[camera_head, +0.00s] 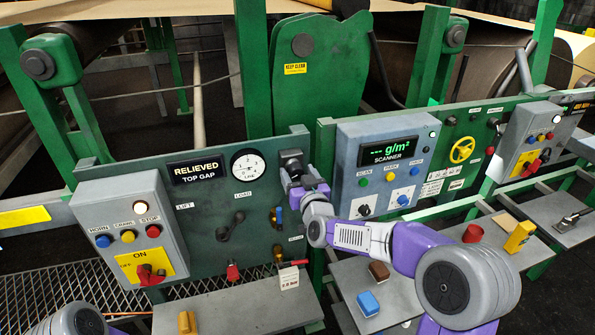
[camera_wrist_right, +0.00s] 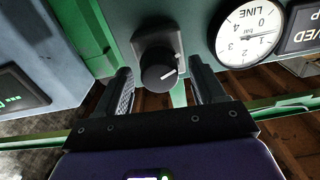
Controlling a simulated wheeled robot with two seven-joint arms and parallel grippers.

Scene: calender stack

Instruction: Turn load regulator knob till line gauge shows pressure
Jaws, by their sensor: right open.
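The load regulator knob (camera_wrist_right: 160,72) is a black round knob with a white pointer mark on a dark square mount. In the head view the knob (camera_head: 291,157) is at the upper right of the left green panel. My right gripper (camera_head: 298,178) is at it, open; in the wrist view its two fingers (camera_wrist_right: 160,82) stand on either side of the knob, with gaps visible. The line gauge (camera_head: 248,164) is a white dial left of the knob; in the wrist view the gauge (camera_wrist_right: 250,35) appears upside down, its needle pointing right; the exact reading is unclear. My left gripper is not in view.
A "RELIEVED TOP GAP" display (camera_head: 199,170) is left of the gauge. A scanner box (camera_head: 385,160) stands close right of my right gripper. Levers and small valves (camera_head: 233,271) stick out below. A grey shelf (camera_head: 240,310) holds a yellow block (camera_head: 187,323).

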